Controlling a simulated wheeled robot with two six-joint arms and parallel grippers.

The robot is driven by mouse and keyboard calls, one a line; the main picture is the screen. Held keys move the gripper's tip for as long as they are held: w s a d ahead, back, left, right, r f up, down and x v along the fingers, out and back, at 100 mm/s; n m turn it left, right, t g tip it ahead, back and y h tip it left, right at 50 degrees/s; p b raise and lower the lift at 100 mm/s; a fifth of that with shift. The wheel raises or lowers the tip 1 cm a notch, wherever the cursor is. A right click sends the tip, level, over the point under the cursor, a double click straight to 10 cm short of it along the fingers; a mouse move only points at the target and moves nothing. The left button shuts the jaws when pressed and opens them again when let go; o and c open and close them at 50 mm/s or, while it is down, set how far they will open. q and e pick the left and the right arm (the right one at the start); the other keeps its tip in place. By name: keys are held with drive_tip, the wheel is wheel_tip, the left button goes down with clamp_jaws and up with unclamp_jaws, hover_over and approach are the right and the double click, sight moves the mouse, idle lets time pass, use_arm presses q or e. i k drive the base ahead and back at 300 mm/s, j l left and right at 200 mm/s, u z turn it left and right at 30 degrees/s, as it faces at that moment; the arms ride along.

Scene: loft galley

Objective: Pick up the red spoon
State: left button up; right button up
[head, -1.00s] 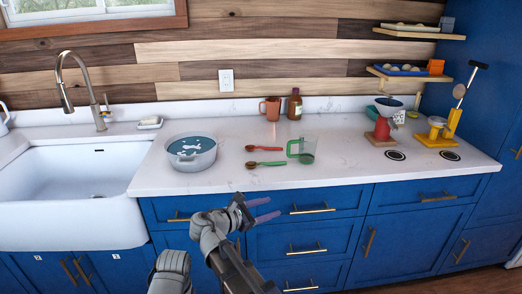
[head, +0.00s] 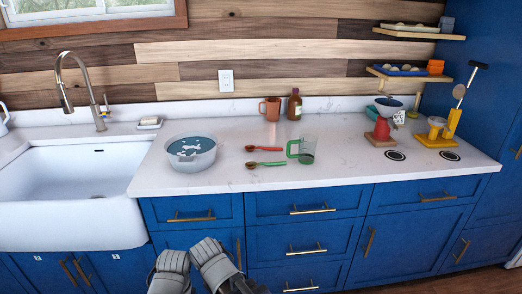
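The red spoon (head: 265,148) lies flat on the white countertop, its darker bowl end to the left and its handle pointing right. A green-handled spoon (head: 266,164) lies just in front of it, roughly parallel, also with its bowl end to the left. The red spoon is in plain sight and nothing touches it.
A grey pot (head: 191,160) of bluish liquid stands left of the spoons. A clear measuring cup with a green handle (head: 292,149) stands close on their right. An orange mug (head: 271,107) and brown bottle (head: 294,104) stand behind. The counter (head: 350,167) in front is clear.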

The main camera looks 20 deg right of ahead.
sight(250, 148)
drive_tip(key=i+l+u, duration=0.2)
drive_tip(key=l, duration=0.25)
drive_tip(key=l+u, duration=0.2)
drive_tip(key=l, duration=0.2)
drive_tip(key=i+l+u, duration=0.2)
drive_tip(key=l, duration=0.3)
drive_tip(key=k+j, duration=0.05)
drive_tip(key=k, duration=0.05)
